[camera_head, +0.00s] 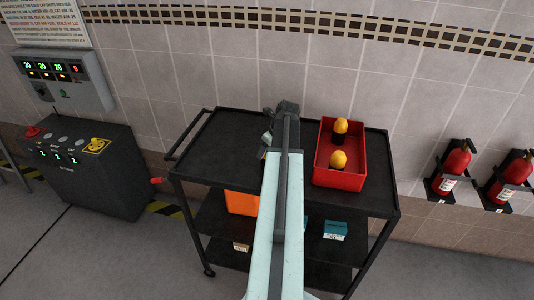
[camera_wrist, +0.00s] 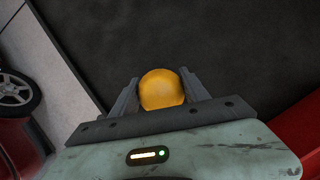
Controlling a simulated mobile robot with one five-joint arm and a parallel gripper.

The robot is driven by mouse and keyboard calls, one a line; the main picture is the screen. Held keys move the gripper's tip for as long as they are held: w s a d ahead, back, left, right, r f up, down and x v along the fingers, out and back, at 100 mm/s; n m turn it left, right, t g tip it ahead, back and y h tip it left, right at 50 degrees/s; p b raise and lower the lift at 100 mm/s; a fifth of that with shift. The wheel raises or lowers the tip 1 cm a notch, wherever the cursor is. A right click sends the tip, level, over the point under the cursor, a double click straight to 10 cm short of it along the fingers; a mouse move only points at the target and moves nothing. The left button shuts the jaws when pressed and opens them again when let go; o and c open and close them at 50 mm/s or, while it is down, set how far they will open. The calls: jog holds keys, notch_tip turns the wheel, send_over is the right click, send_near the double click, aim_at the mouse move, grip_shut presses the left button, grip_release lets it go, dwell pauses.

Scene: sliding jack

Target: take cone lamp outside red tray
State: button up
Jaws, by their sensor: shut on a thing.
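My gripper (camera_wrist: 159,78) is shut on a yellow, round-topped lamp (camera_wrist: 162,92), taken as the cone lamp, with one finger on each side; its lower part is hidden. In the head view my gripper (camera_head: 268,138) is over the black cart top, left of the red tray (camera_head: 339,179), and my arm hides the held lamp. The red tray also shows at the lower right edge of the wrist view (camera_wrist: 300,130). Inside the tray are two more yellow-topped lamps, one at the back (camera_head: 341,126) with a dark base, one nearer the front (camera_head: 338,160).
The black cart top (camera_head: 215,150) is bare left of my arm. Its lower shelves hold an orange box (camera_head: 240,203) and a teal box (camera_head: 335,229). A tiled wall stands behind; fire extinguishers (camera_head: 454,166) hang at right. A dark control box (camera_head: 90,170) stands at left.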

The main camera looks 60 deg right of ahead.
notch_tip(320, 180, up, 10)
jog(key=p, duration=1)
jog(key=shift+r, duration=0.15)
